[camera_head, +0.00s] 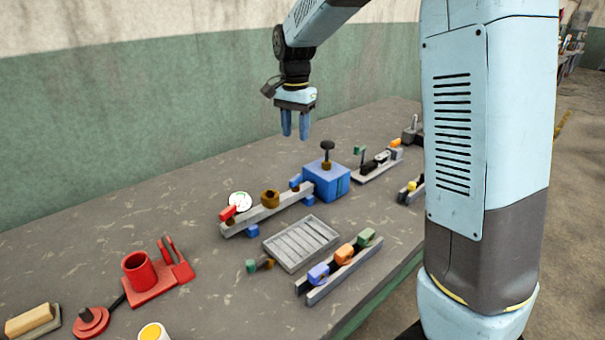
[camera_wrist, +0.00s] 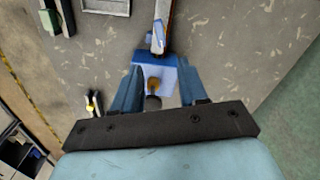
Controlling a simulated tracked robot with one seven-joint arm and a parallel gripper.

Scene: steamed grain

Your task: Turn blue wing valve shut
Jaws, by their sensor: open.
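A blue block (camera_head: 326,183) on the table has a brown collar and a dark-topped stem (camera_head: 327,150) rising upright from it. It is the most valve-like blue thing in view, but I cannot make out clear wings. It also shows in the wrist view as a blue block (camera_wrist: 160,76) with a brown stem (camera_wrist: 153,103). A grey bar joins it, with small blue pieces (camera_head: 309,199) alongside. My gripper (camera_head: 295,137) points down, open and empty, above and left of the stem in the head view. In the wrist view its fingers (camera_wrist: 159,70) frame the block without visible contact.
The grey bar (camera_head: 263,209) carries a brown ring (camera_head: 270,197) and a white gauge (camera_head: 239,201). A grey slatted tray (camera_head: 301,243) and a rail of coloured blocks (camera_head: 344,253) lie in front. A red cup fixture (camera_head: 141,272) stands left. The table behind the bar is clear.

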